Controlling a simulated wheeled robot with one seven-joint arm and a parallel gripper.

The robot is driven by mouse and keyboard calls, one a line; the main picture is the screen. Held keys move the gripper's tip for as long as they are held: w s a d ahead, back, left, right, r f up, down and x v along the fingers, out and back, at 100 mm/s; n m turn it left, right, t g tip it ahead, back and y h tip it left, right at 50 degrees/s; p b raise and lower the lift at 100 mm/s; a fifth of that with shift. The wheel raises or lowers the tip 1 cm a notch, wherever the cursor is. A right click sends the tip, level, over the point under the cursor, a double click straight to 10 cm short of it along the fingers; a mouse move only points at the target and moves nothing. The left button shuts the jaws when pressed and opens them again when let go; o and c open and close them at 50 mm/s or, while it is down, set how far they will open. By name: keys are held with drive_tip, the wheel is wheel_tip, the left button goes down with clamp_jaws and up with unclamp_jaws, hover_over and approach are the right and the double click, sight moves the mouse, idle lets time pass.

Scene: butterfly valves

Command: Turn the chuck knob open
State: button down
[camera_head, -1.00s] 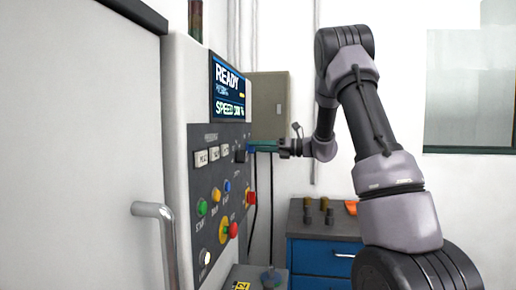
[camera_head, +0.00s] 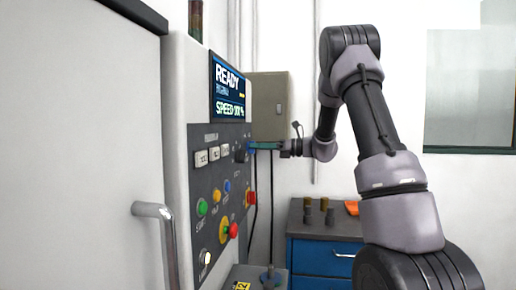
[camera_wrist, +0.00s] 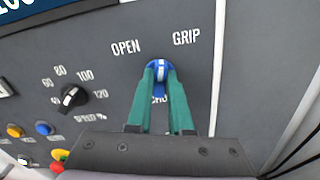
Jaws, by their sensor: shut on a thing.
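The blue chuck knob (camera_wrist: 158,92) is on the dark control panel, below the words OPEN on the left and GRIP on the right. A white line on it points roughly upward, between the two words. My gripper (camera_wrist: 160,72) has its two green fingers shut on the knob, one on each side. The fingers cover part of the knob and of the label below it. In the head view my gripper (camera_head: 254,146) reaches the panel from the right, and the knob is mostly hidden there.
A black speed knob (camera_wrist: 71,97) sits left of the chuck knob. The panel also bears a red button (camera_head: 233,230), a green button (camera_head: 202,207) and a screen (camera_head: 229,90) reading READY. A blue drawer cabinet (camera_head: 320,258) stands below my arm.

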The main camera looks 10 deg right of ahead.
drive_tip(key=n, duration=0.8)
drive_tip(key=shift+s+f+n, duration=0.1)
drive_tip(key=shift+s+n, duration=0.05)
drive_tip(key=shift+n, duration=0.15)
idle(0.3)
drive_tip(key=c, duration=0.8)
unclamp_jaws()
drive_tip(key=v, duration=1)
drive_tip(key=shift+s+d, duration=0.2)
drive_tip(key=shift+d, duration=0.1)
